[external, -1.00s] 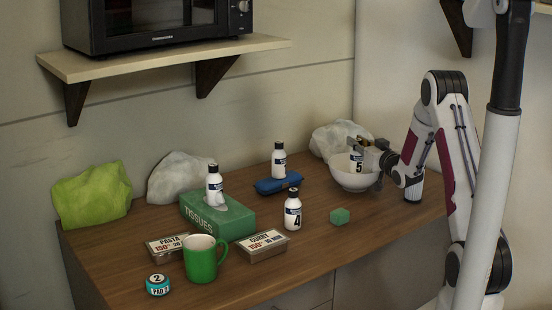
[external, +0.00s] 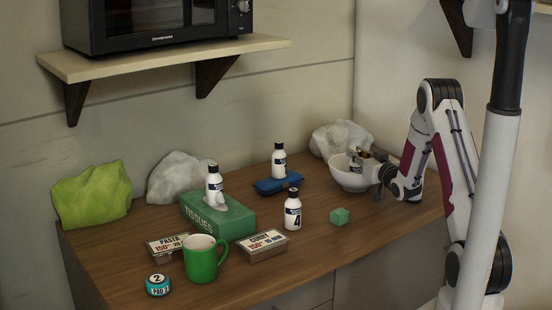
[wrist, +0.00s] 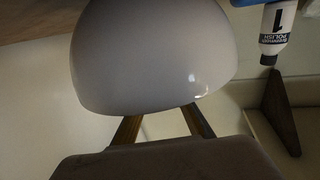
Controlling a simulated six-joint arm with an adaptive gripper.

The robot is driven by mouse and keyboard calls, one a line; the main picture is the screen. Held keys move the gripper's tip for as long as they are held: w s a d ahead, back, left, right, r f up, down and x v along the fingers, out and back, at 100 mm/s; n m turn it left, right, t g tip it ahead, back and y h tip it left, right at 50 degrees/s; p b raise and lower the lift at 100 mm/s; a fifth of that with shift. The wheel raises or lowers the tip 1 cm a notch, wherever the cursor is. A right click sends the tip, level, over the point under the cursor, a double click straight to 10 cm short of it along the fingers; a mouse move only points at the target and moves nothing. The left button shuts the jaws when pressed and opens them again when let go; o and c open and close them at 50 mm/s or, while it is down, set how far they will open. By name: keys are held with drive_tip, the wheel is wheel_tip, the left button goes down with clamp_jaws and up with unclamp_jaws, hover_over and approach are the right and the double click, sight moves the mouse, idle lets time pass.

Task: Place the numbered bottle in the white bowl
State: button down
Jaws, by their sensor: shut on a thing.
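The white bowl (external: 345,178) stands at the right end of the wooden counter. My gripper (external: 362,158) reaches down over its right side, with the fingers inside the rim. It is shut on the numbered bottle (external: 354,167), a white one marked 5 in the earlier view; only a little of it shows now above the rim. Whether it touches the bowl's bottom is hidden. In the wrist view the outside of the bowl (wrist: 155,55) fills the middle and hides the fingertips and the bottle.
Bottle 4 (external: 292,210) stands on the counter near a green cube (external: 340,216). Other bottles stand on the blue case (external: 267,187) and the green tissue box (external: 232,219); one (wrist: 277,30) reads 1. A pale crumpled bag (external: 335,137) lies behind the bowl. Tins and a green mug (external: 200,262) are left.

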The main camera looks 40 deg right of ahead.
drive_tip(key=shift+f, duration=0.1)
drive_tip(key=c, duration=1.9)
unclamp_jaws()
drive_tip(key=v, duration=1.2)
drive_tip(key=shift+r, duration=0.2)
